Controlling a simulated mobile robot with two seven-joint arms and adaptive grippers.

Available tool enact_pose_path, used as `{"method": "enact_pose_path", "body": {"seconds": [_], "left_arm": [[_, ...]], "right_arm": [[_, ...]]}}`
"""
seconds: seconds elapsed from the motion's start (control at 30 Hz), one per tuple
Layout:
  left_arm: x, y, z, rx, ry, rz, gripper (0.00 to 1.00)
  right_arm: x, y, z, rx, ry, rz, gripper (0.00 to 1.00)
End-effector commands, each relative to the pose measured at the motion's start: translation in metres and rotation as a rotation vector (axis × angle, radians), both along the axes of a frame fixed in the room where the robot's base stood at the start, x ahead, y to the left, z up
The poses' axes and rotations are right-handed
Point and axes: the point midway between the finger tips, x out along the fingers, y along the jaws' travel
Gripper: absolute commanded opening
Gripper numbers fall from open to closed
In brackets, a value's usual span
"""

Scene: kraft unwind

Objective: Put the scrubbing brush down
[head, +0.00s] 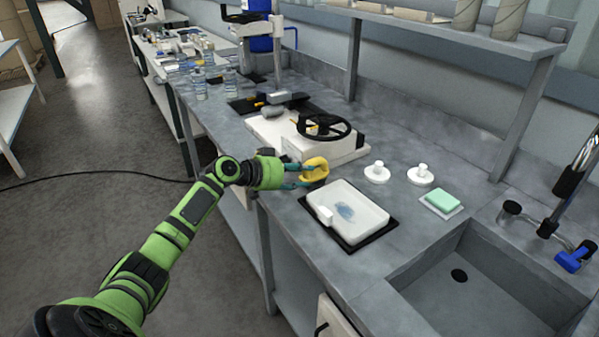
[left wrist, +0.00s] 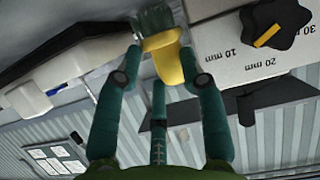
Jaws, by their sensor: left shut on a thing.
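The scrubbing brush has a yellow body (head: 316,168) and dark bristles, which show best in the left wrist view (left wrist: 155,20). My left gripper (head: 303,176) is shut on its yellow body (left wrist: 168,55), with teal fingers on either side. In the head view the brush is at the counter's left edge, between the white tray and the white device with a black wheel. I cannot tell whether it touches the counter. My right gripper is not in view.
The white tray (head: 376,224) on a black mat has a blue patch inside. The device (head: 270,130) stands behind the brush. Two white knobbed discs (head: 377,173) (head: 420,176), a green sponge (head: 442,200) and a sink (head: 480,270) lie right. Bare counter lies between the discs and tray.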

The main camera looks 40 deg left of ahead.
Motion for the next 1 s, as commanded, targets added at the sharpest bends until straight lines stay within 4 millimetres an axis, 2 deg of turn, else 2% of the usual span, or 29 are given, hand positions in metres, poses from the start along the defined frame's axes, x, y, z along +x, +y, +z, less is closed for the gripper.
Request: {"method": "enact_pose_path", "body": {"seconds": [0.3, 0.33, 0.37, 0.4, 0.67, 0.8, 0.87, 1.0], "left_arm": [[0.0, 0.0, -0.003, -0.001, -0.002, 0.0, 0.04], [0.0, 0.0, -0.003, 0.0, 0.0, 0.0, 0.48], [0.0, 0.0, -0.002, 0.0, 0.0, 0.0, 0.6], [0.0, 0.0, -0.002, 0.0, 0.0, 0.0, 0.64], [0.0, 0.0, -0.002, 0.0, 0.0, 0.0, 0.64], [0.0, 0.0, 0.004, 0.0, 0.0, 0.0, 0.64], [-0.007, 0.004, 0.001, 0.001, 0.002, 0.002, 0.64], [-0.03, 0.013, 0.01, 0.007, 0.002, -0.003, 0.64]], "right_arm": [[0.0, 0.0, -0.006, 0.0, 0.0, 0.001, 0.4], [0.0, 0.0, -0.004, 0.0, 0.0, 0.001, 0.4], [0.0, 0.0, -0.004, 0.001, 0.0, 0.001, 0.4], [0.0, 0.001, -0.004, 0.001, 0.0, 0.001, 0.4], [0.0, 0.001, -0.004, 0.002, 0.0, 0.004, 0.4], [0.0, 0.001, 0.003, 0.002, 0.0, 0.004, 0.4], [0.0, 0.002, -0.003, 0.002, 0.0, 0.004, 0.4], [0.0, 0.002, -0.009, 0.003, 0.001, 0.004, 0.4]]}}
